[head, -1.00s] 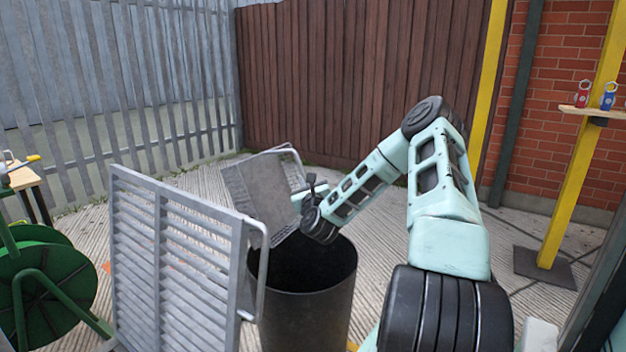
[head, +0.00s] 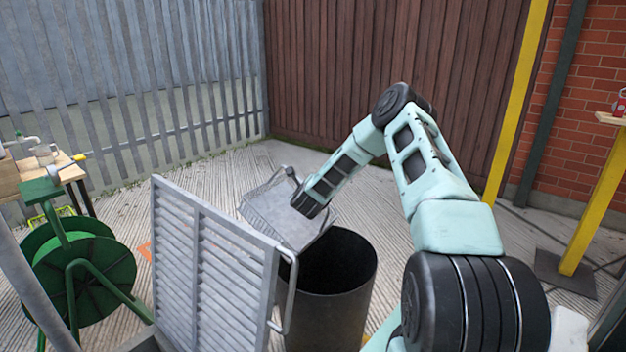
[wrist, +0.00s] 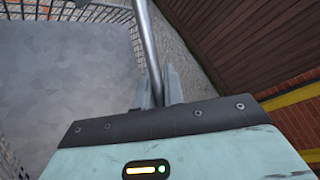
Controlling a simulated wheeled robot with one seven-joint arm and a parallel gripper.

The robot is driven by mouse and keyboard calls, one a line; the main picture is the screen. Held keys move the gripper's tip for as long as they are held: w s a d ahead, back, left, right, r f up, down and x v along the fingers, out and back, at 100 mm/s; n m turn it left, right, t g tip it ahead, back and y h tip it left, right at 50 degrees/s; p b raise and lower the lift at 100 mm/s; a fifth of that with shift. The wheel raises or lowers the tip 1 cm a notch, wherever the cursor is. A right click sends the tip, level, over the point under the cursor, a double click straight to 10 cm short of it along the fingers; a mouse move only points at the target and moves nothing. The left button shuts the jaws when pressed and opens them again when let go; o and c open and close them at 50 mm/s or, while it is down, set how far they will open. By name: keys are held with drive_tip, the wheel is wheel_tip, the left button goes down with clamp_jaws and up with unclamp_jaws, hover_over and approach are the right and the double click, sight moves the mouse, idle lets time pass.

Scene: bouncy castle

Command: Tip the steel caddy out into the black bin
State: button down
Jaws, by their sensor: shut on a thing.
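The steel caddy (head: 275,207) is a grey mesh-sided basket. In the head view it is tilted, beside and above the left rim of the black bin (head: 340,305). My gripper (head: 291,174) is shut on the caddy's bar handle, which runs between the fingers (wrist: 160,88) in the wrist view. There the caddy (wrist: 65,75) shows a bare grey base and mesh walls, with nothing seen lying on the visible part. The bin stands open and upright; its inside is dark and its contents cannot be made out.
A slatted grey metal panel (head: 215,265) with a bar handle stands upright just left of the bin, partly in front of it. A green hose reel (head: 85,265) and a wooden table (head: 40,175) are at the left. Open concrete lies behind the caddy.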

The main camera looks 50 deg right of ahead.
drive_tip(key=w+a+f+n+g+y+p, duration=0.1)
drive_tip(key=w+f+n+g+p, duration=0.3)
drive_tip(key=w, duration=0.3)
drive_tip(key=shift+s+r+m+p, duration=0.2)
drive_tip(key=shift+r+p, duration=0.5)
drive_tip(key=shift+r, duration=0.3)
drive_tip(key=shift+s+r+m+p, duration=0.1)
drive_tip(key=shift+r+m+p, duration=0.1)
drive_tip(key=shift+r+p, duration=0.6)
